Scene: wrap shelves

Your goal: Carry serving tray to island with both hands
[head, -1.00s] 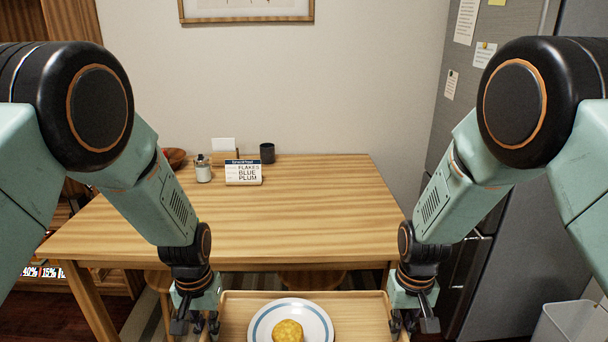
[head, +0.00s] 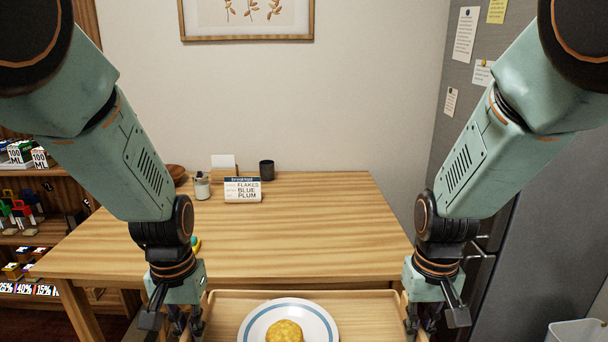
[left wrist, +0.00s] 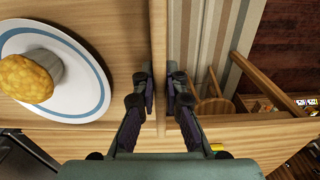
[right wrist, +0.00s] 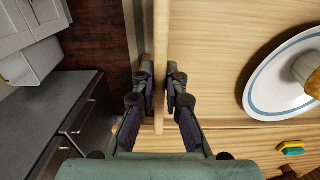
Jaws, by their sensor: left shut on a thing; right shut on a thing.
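The wooden serving tray (head: 350,303) is at the bottom of the head view, in front of the wooden table, its near part cut off. A white plate (head: 251,330) with a blue ring lies on it, holding a yellow-topped muffin-like item (head: 286,332). My left gripper (head: 184,330) is shut on the tray's left wall; in the left wrist view its fingers (left wrist: 160,88) clasp that wall. My right gripper (head: 421,328) is shut on the right wall; in the right wrist view its fingers (right wrist: 161,88) pinch it. The tray looks about level.
The wooden table (head: 300,235) has a clear middle. At its back stand a letter sign (head: 242,190), a jar (head: 202,186), a dark cup (head: 267,170) and a bowl (head: 177,174). Shelves (head: 30,238) stand left, a grey fridge (head: 540,210) right. A bin (head: 578,333) is at lower right.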

